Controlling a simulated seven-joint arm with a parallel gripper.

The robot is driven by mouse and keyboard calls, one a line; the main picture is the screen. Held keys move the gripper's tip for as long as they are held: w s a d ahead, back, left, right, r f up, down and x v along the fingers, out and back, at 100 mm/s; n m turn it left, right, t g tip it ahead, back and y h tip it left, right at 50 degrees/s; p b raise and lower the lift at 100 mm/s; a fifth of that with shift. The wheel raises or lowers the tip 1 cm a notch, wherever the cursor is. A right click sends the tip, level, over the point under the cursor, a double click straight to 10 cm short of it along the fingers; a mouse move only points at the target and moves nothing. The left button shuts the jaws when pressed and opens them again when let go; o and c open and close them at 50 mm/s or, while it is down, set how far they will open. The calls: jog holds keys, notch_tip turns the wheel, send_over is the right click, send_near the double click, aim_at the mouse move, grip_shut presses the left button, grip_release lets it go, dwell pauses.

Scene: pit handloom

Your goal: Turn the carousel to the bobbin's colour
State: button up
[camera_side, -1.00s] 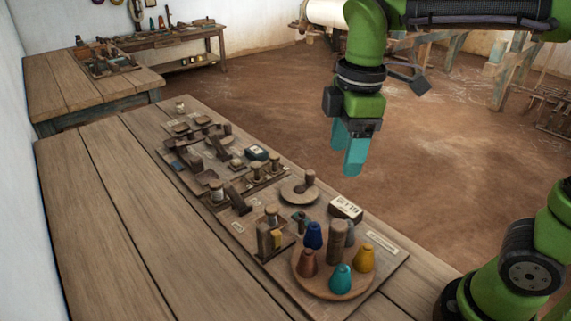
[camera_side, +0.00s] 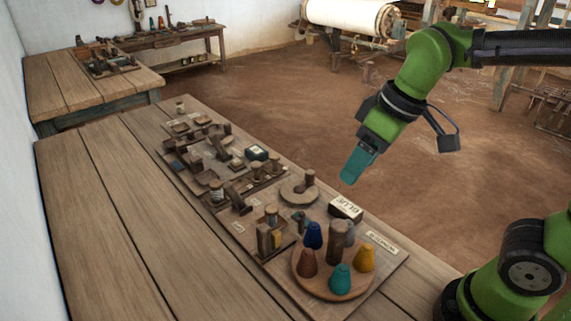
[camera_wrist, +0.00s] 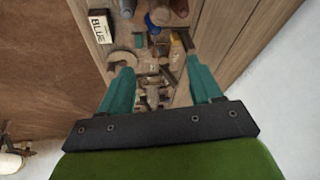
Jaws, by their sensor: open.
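The carousel (camera_side: 309,287) is a round wooden disc at the near end of the bench board. It carries a blue cone (camera_side: 313,235), a rust-brown cone (camera_side: 307,263), a teal cone (camera_side: 341,278), a yellow cone (camera_side: 364,257) and a greyish piece around a wooden post (camera_side: 336,242). A small box (camera_side: 346,208) behind it reads "BLUE"; it also shows in the wrist view (camera_wrist: 101,26). My gripper (camera_side: 352,180) is open and empty, tilted, in the air beyond the carousel and box. In the wrist view my gripper (camera_wrist: 160,75) has its fingers apart. I cannot tell which piece is the bobbin.
A smaller round disc with a peg (camera_side: 299,191) stands behind the carousel. A wooden stand with upright pieces (camera_side: 268,241) is left of it. Several small blocks and posts crowd the board farther back. The bench's left side (camera_side: 130,240) is clear.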

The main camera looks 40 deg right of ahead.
aim_at(338, 224)
notch_tip(338, 224, up, 3)
jog(key=w+a+n+g+h, duration=0.2)
jog(key=a+n+g, duration=0.1)
jog(key=n, duration=0.7)
jog(key=shift+n+g, duration=0.3)
jog(key=shift+n, duration=0.6)
jog(key=f, duration=1.6)
jog(key=shift+s+d, duration=0.2)
jog(key=shift+s, duration=0.2)
jog(key=shift+c, duration=0.3)
grip_shut()
